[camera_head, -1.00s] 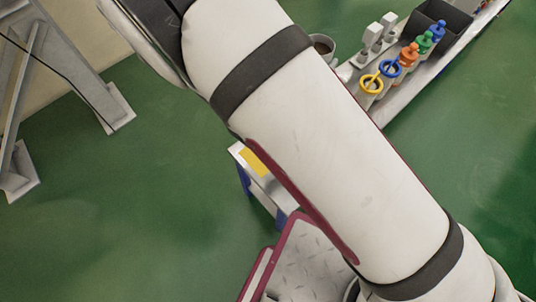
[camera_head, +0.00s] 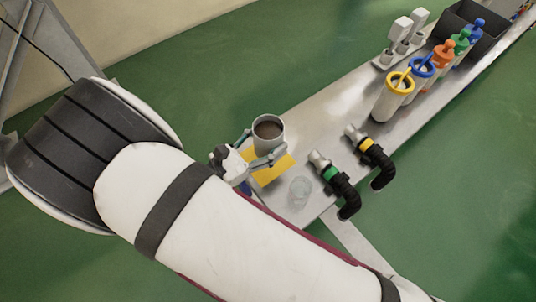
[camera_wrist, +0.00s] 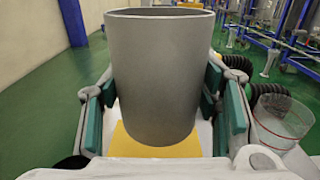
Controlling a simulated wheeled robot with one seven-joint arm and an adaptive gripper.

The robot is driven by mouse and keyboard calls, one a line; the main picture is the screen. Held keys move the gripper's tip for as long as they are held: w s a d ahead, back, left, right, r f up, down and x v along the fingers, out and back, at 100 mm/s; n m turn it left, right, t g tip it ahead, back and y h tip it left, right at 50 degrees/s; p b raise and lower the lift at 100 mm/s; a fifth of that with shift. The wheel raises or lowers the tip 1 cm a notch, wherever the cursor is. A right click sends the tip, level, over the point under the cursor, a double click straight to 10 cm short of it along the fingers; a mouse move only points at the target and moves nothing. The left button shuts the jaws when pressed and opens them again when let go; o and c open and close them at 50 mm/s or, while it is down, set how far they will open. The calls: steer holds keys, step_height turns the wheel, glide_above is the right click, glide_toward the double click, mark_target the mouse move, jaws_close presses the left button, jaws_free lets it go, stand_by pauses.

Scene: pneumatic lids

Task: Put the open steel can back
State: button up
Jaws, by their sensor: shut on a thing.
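The open steel can (camera_head: 268,136) is a grey cylinder, upright, with its open top facing up and a dark inside. My gripper (camera_head: 262,149) is shut on it, with a finger on each side. In the wrist view the can (camera_wrist: 160,75) fills the middle between the teal finger pads. A yellow square (camera_head: 272,172) lies on the bench under and in front of the can. It also shows below the can in the wrist view (camera_wrist: 125,143). I cannot tell whether the can's base touches it.
A clear glass vessel (camera_head: 300,190) stands just right of the yellow square on the steel bench (camera_head: 322,110). Black hoses with a green collar (camera_head: 331,173) and a yellow collar (camera_head: 373,149) lie beyond. Canisters with coloured tops (camera_head: 398,90) and a dark bin (camera_head: 470,25) are farther back.

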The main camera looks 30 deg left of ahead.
mark_target(267, 153)
steer(key=shift+f+b, duration=0.75)
steer(key=shift+f, duration=2.1)
steer(key=shift+f, duration=0.2)
steer(key=o, duration=1.3)
steer(key=shift+o, duration=0.2)
steer(key=shift+r, duration=0.1)
